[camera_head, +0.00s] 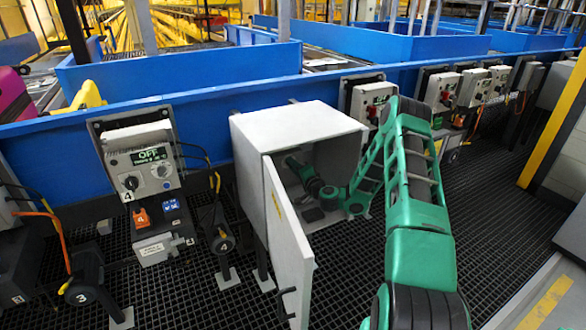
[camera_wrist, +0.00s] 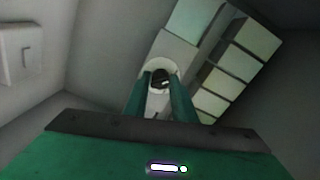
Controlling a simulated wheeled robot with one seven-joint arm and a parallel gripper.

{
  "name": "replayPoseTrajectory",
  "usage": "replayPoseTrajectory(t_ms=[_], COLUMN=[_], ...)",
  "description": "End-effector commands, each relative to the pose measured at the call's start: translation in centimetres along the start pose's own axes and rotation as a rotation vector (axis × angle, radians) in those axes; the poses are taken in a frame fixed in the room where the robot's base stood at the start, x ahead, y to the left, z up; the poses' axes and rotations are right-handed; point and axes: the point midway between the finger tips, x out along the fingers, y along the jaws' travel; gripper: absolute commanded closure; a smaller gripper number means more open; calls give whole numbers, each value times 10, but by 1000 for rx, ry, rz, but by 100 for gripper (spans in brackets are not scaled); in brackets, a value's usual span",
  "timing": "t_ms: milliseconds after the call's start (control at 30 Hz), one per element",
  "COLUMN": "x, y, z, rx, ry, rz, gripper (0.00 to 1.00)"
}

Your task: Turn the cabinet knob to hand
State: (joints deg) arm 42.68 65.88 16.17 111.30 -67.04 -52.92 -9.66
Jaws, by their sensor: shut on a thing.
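The grey cabinet (camera_head: 300,122) stands against the blue conveyor side with its door (camera_head: 287,240) swung open towards me. My green arm reaches in through the opening. In the wrist view, a black knob (camera_wrist: 161,77) with a pale mark sits on a round light base. My gripper (camera_wrist: 162,84) is shut on the knob, with one green finger on each side of it. The knob's lower part is hidden between the fingers. In the head view the knob cannot be made out inside the shadowed cabinet.
Inside the cabinet, a row of pale rectangular blocks (camera_wrist: 232,70) lies right of the knob, and a light box (camera_wrist: 18,52) is on the left wall. Control boxes (camera_head: 145,160) flank the cabinet outside. The cabinet walls close in around my gripper.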

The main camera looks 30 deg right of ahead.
Motion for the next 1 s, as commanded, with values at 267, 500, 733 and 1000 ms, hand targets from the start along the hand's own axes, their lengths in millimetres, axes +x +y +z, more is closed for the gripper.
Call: replayPoseTrajectory(t_ms=[267,500,733,1000], x=[0,0,0,-2], y=[0,0,0,0], z=[2,2,2,1], rx=[-33,-33,-32,-31], ry=[-1,-2,-2,-1], rz=[1,1,1,1], gripper=[98,98,59,59])
